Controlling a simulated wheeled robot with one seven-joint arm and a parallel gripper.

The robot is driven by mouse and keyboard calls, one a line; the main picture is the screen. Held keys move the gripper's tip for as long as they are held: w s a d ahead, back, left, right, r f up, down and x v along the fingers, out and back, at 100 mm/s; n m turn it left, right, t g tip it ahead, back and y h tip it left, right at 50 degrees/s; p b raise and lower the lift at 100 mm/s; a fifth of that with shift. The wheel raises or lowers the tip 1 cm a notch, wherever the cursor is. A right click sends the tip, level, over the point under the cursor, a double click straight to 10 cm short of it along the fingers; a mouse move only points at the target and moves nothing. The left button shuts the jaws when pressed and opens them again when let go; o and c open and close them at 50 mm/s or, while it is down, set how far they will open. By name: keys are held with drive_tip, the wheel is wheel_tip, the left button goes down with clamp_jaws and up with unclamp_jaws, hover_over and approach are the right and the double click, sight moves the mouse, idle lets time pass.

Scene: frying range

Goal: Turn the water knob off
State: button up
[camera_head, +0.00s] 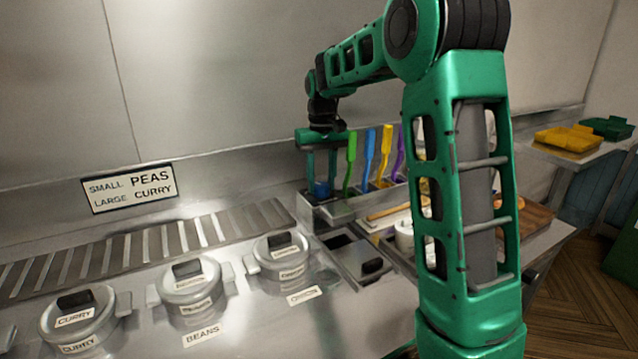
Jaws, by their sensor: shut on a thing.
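My gripper (321,180) points down at the left end of a row of coloured handles, beyond the pots. Its two fingers stand on either side of a small blue piece, which looks like the water knob (321,189), and are shut on it. The piece sits low between the fingertips, at a metal trough. The fingers partly cover it, and its turn angle cannot be made out. No water flow can be seen.
Green, blue, yellow and purple handles (369,155) stand upright just right of my gripper. Several lidded pots (194,284) sit in the steel counter at the left. Yellow trays (566,141) lie on a shelf at the right. My arm hides part of the counter.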

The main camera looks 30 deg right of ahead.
sight(321, 184)
drive_tip(key=shift+w+r+n, duration=0.15)
drive_tip(key=shift+w+n, duration=0.05)
drive_tip(key=shift+n, duration=0.7)
drive_tip(key=o, duration=1)
drive_tip(key=shift+s, duration=0.1)
drive_tip(key=shift+o, duration=0.2)
wheel_tip(321, 184, up, 10)
drive_tip(key=shift+r, duration=0.25)
